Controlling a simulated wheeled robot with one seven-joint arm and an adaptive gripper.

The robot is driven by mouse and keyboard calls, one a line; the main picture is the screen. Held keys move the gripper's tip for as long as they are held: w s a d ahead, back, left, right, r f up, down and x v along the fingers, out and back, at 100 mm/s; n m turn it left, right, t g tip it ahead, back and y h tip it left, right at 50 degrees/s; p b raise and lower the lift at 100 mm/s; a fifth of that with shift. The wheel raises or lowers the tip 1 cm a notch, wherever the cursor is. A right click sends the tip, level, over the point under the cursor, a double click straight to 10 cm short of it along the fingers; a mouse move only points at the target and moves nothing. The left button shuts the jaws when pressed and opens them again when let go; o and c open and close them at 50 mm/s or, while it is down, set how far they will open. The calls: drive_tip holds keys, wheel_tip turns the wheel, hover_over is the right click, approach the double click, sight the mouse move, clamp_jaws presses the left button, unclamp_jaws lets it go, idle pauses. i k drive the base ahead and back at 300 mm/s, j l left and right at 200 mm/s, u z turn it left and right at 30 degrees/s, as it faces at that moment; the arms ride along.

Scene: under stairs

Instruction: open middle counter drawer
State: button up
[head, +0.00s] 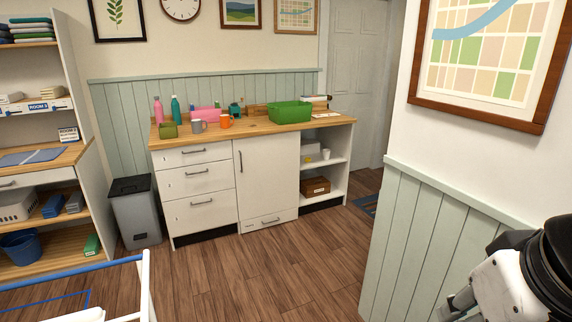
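The counter (261,125) stands against the back wall with a wooden top and white fronts. Its left side has a stack of three drawers, each with a dark bar handle. The middle drawer (207,182) sits between the top drawer (173,159) and the bottom drawer (213,215), and all three look closed. The middle drawer's handle (197,172) faces me and is unobstructed. Part of my arm shows at the lower right, far from the counter. My gripper's fingers are not in view.
A grey bin (136,212) stands left of the drawers. A panelled wall (425,245) juts in at the right. A white frame with a blue rail (75,270) is at the lower left. The wooden floor (265,270) before the counter is clear.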

sight(185, 181)
drive_tip(key=i+u, duration=0.1)
drive_tip(key=i, duration=0.6)
drive_tip(key=i+u, duration=0.1)
drive_tip(key=i, duration=0.6)
drive_tip(key=i+l+u, duration=0.15)
drive_tip(key=i, duration=0.55)
drive_tip(key=i+u, duration=0.15)
drive_tip(key=i, duration=0.35)
drive_tip(key=i+u, duration=0.15)
drive_tip(key=i, duration=0.3)
drive_tip(key=i+l+u, duration=0.15)
drive_tip(key=i, duration=0.35)
drive_tip(key=i+l+u, duration=0.15)
drive_tip(key=i, duration=0.3)
